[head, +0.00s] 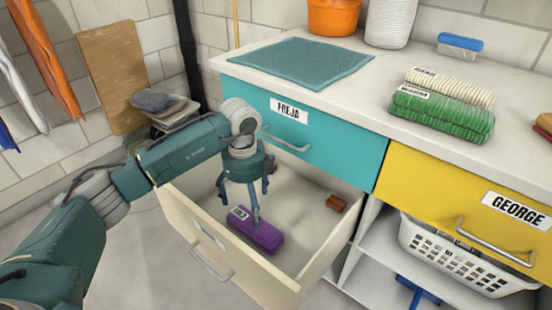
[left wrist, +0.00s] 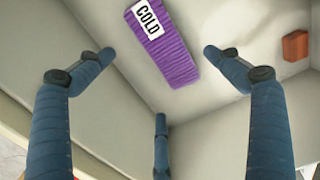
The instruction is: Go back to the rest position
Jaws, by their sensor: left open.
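My left gripper (head: 248,198) points down over the open cream drawer (head: 228,262), with its arm reaching in from the left. Its three blue fingers are spread and empty, as the left wrist view (left wrist: 159,75) also shows. A purple ribbed bundle (head: 262,237) lies on the drawer floor, below the fingers and apart from them in the wrist view. There its white label reads COLD on the bundle (left wrist: 172,58). My right gripper is not in view.
A small brown block (head: 337,203) lies in the drawer's right part. The closed teal FREJA drawer (head: 340,150) and the counter (head: 385,75) sit above. A yellow GEORGE drawer (head: 430,190) and white basket (head: 455,255) are at right. A brown board (head: 112,75) leans at left.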

